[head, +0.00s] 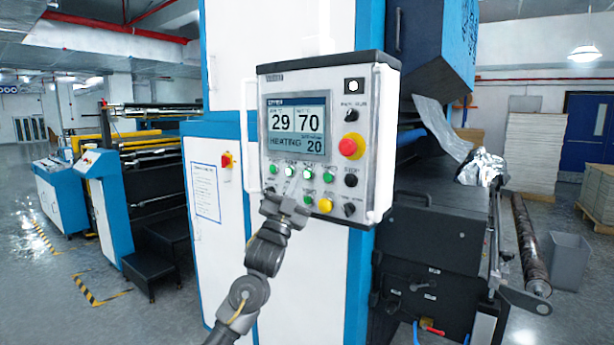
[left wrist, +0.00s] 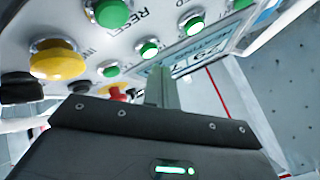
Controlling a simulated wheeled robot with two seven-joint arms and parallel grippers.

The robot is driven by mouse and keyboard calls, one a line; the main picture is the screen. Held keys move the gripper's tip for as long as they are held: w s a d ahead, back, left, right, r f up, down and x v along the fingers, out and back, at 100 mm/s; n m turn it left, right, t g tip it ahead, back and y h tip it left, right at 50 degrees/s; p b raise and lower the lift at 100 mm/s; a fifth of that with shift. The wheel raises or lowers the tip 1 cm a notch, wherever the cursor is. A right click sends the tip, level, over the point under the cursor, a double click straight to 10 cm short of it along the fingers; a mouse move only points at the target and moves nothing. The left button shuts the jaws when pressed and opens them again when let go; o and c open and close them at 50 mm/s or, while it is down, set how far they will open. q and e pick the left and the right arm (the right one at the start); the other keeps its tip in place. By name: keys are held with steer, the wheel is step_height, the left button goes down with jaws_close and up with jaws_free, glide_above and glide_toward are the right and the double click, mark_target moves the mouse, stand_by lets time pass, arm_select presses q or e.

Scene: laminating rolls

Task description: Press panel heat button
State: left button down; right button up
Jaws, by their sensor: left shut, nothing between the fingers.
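The white control panel (head: 333,130) stands upright before me. Its screen (head: 297,125) reads 29, 70, HEATING and 20. A row of green buttons (head: 309,173) lies under the screen, and some look brightly lit. Their labels are too small to read, so I cannot tell which is the heat button. My left gripper (head: 297,187) is shut and empty, its tips in front of the button area. In the left wrist view its fingers (left wrist: 161,87) point toward the panel close to lit green buttons (left wrist: 149,49). Contact cannot be told. My right gripper is out of view.
A red emergency knob (head: 351,146) and a yellow button (head: 325,205) are on the same panel; the yellow button (left wrist: 54,60) looms left in the wrist view. A foil-covered roll (head: 482,168) and a grey bin (head: 568,260) stand at right.

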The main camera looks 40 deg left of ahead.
arm_select(q)
steer(key=shift+s, duration=2.4)
